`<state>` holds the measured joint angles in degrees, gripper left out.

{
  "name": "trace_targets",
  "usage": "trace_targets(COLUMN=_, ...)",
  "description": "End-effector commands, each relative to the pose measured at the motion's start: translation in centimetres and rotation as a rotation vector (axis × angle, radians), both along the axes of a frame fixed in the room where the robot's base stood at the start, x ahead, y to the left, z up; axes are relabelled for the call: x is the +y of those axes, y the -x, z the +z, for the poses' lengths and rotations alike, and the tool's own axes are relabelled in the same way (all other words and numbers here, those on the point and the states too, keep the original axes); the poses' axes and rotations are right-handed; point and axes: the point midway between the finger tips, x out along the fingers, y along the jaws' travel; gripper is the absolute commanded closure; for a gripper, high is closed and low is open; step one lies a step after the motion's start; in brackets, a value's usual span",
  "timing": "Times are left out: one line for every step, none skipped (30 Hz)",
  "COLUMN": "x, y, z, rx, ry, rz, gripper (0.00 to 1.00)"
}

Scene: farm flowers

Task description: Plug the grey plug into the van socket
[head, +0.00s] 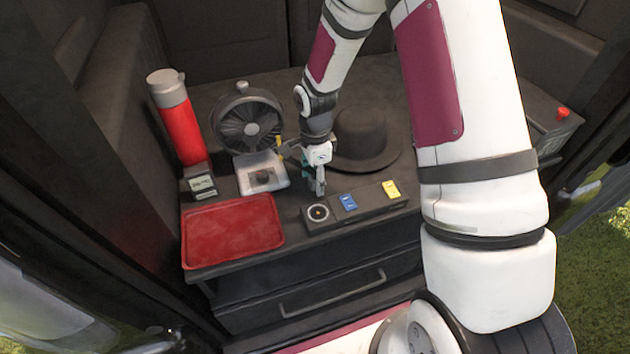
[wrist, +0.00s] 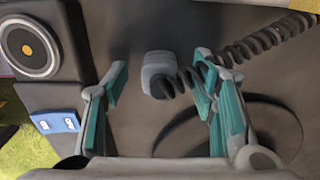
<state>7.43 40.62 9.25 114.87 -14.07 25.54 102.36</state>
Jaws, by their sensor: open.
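The grey plug (wrist: 160,72) shows in the wrist view with a black coiled cable (wrist: 240,48) running from it to the upper right. My gripper (head: 316,186) is open over the dark counter, and the plug shows between its two teal-padded fingers with space on both sides. I cannot make out the plug in the head view. The van socket (head: 318,212), a round port with an orange centre, is on the black panel just in front of my gripper. The socket also shows at the upper left of the wrist view (wrist: 30,47).
The panel carries a blue switch (head: 347,202) and a yellow switch (head: 390,189). A red tray (head: 232,231) lies to the left. A fan (head: 247,125), a red flask (head: 177,118) and a black hat (head: 362,138) stand behind.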

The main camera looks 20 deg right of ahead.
Motion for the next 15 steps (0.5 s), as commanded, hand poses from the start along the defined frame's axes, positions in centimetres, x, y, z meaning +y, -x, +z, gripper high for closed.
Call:
trace_targets(x=0.01, y=0.01, z=0.02, rx=0.000, ry=0.000, rz=0.000, gripper=0.47)
trace_targets(x=0.00, y=0.01, z=0.02, rx=0.000, ry=0.000, rz=0.000, gripper=0.47)
trace_targets(x=0.01, y=0.01, z=0.02, rx=0.000, ry=0.000, rz=0.000, gripper=0.47)
trace_targets(x=0.01, y=0.01, z=0.02, rx=0.000, ry=0.000, rz=0.000, gripper=0.47)
trace_targets(x=0.01, y=0.01, z=0.02, rx=0.000, ry=0.000, rz=0.000, gripper=0.52)
trace_targets(x=0.01, y=0.01, z=0.02, rx=0.000, ry=0.000, rz=0.000, gripper=0.61)
trace_targets(x=0.01, y=0.01, z=0.02, rx=0.000, ry=0.000, rz=0.000, gripper=0.68)
trace_targets(x=0.01, y=0.01, z=0.03, rx=0.000, ry=0.000, rz=0.000, gripper=0.75)
trace_targets(x=0.01, y=0.01, z=0.03, rx=0.000, ry=0.000, rz=0.000, gripper=0.84)
trace_targets(x=0.01, y=0.01, z=0.03, rx=0.000, ry=0.000, rz=0.000, gripper=0.91)
trace_targets(x=0.01, y=0.01, z=0.03, rx=0.000, ry=0.000, rz=0.000, gripper=0.97)
trace_targets(x=0.01, y=0.01, z=0.03, rx=0.000, ry=0.000, rz=0.000, gripper=0.97)
trace_targets(x=0.01, y=0.00, z=0.03, rx=0.000, ry=0.000, rz=0.000, gripper=0.97)
trace_targets(x=0.01, y=0.00, z=0.03, rx=0.000, ry=0.000, rz=0.000, gripper=0.97)
trace_targets(x=0.01, y=0.00, z=0.03, rx=0.000, ry=0.000, rz=0.000, gripper=0.97)
